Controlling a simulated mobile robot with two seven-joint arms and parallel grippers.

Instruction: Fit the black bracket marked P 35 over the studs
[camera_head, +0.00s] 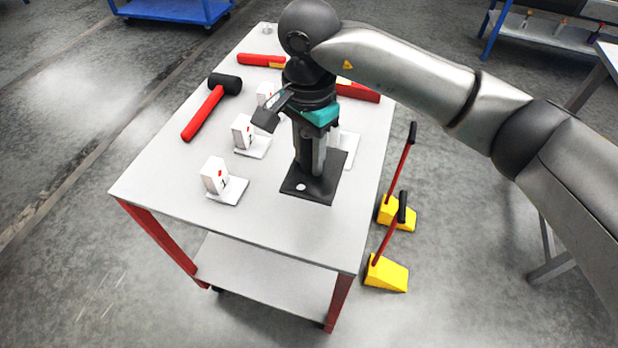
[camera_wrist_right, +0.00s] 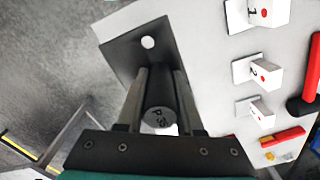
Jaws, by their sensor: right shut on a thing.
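The black bracket (camera_head: 323,192) is a flat dark plate with a round upright boss, and the boss top reads P 35 in the right wrist view (camera_wrist_right: 158,118). My right gripper (camera_head: 311,165) points down and is shut on the boss, with one finger on each side in the right wrist view (camera_wrist_right: 160,85). The plate is roughly level at the near right of the white table (camera_head: 262,222); I cannot tell whether it touches the top. One hole in the plate shows white. No studs can be made out. My left gripper is not in view.
White numbered blocks on white plates, the nearest a block (camera_head: 214,176), stand left of the bracket. A red-handled mallet (camera_head: 206,108) and red tools lie farther back. A white plate (camera_head: 350,146) shows behind the bracket. Yellow wedges (camera_head: 386,273) stand on the floor at right.

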